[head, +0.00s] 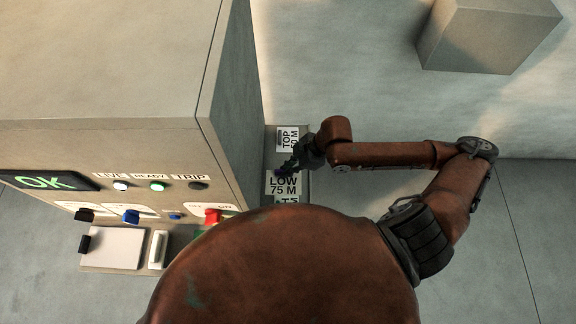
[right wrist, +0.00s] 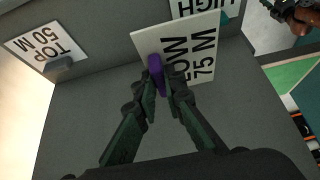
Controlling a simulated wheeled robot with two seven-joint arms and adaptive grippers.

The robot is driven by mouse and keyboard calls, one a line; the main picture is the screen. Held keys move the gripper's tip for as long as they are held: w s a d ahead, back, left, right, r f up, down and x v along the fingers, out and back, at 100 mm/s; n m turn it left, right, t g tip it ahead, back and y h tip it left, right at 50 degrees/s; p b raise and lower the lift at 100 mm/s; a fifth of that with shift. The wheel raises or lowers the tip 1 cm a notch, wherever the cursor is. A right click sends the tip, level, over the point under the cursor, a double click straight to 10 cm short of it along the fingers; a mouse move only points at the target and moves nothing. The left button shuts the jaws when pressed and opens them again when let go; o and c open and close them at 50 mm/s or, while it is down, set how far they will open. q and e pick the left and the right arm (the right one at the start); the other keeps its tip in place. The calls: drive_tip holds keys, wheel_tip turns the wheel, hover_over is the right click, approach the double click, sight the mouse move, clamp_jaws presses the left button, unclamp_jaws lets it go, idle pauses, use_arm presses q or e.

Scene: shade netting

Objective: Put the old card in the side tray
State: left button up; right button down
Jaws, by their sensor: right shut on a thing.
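The card marked LOW 75 M (right wrist: 203,58) is white with black print and has a purple tab (right wrist: 156,74). My right gripper (right wrist: 160,88) is shut on that tab; the card sits tilted against the grey strip and overlaps the HIGH card. In the head view my right gripper (head: 287,168) is beside the cabinet's right side, at the LOW card (head: 283,186). A dark gripper with a brown link, seemingly my left (right wrist: 291,12), shows small at the wrist view's top right corner. I cannot tell for sure which thing is the side tray.
A TOP 50 M card (right wrist: 45,46) and a HIGH card (right wrist: 208,8) are on the same strip. The cabinet (head: 110,140) fills the left, with an OK display, lamps and switches. A low ledge (head: 105,271) holds a pale flat piece. A grey block (head: 490,35) stands at upper right.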

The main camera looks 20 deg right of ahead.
drive_tip(key=w+d+f+b, duration=0.1)
drive_tip(key=w+f, duration=0.1)
drive_tip(key=w+d+f+b, duration=0.1)
drive_tip(key=w+f+b, duration=0.1)
drive_tip(key=w+d+f+b, duration=0.1)
drive_tip(key=w+f, duration=0.1)
drive_tip(key=shift+w+d+f, duration=0.15)
drive_tip(key=shift+w+d, duration=0.1)
drive_tip(key=shift+w+d+f, duration=0.1)
drive_tip(key=shift+w+f, duration=0.2)
drive_tip(key=shift+f, duration=0.1)
drive_tip(key=shift+w+d+f, duration=0.1)
drive_tip(key=shift+f, duration=0.25)
wheel_tip(320, 180, down, 3)
drive_tip(key=shift+r, duration=0.15)
use_arm(q)
drive_tip(key=f, duration=0.2)
drive_tip(key=w+f, duration=0.1)
drive_tip(key=f, duration=0.2)
drive_tip(key=shift+w, duration=0.1)
use_arm(e)
drive_tip(key=c, duration=2.4)
unclamp_jaws()
use_arm(q)
drive_tip(key=shift+w, duration=0.1)
use_arm(e)
drive_tip(key=o, duration=0.4)
